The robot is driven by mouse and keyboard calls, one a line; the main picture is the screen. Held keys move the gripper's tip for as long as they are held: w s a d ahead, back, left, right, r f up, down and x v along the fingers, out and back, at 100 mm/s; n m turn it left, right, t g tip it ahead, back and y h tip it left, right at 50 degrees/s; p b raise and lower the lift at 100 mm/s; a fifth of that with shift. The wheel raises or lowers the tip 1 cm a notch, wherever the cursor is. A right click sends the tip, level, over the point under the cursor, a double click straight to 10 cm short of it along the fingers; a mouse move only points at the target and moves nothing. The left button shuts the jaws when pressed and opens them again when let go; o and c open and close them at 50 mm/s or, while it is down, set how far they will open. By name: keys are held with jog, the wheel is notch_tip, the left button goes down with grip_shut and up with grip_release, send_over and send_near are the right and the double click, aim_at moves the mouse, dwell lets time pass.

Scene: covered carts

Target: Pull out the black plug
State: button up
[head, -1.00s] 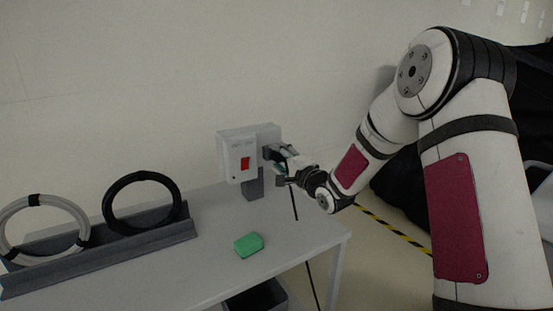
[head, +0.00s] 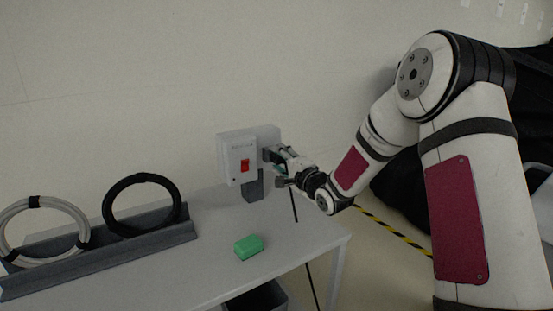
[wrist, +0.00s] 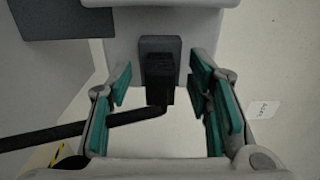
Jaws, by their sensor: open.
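The black plug (wrist: 159,78) sits in a dark socket plate (wrist: 146,44) on the side of the grey box (head: 232,158). Its black cable (wrist: 50,136) leaves the plug and runs off to the left in the wrist view. In the head view the cable (head: 293,205) hangs down past the table. My gripper (wrist: 163,95) is open, with its green-padded fingers on either side of the plug and a gap on both sides. In the head view my gripper (head: 277,160) is at the right side of the box and hides the plug.
The box has a red switch (head: 245,165) and stands on a post on the table (head: 205,270). A green block (head: 248,246) lies in front. A black coil (head: 112,207) and a white coil (head: 75,212) stand in a grey rack (head: 110,255) at left.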

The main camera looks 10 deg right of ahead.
dwell(0.5)
grip_shut()
jog(key=shift+s, duration=0.15)
jog(key=shift+p+v, duration=1.4)
jog(key=shift+v, duration=1.5)
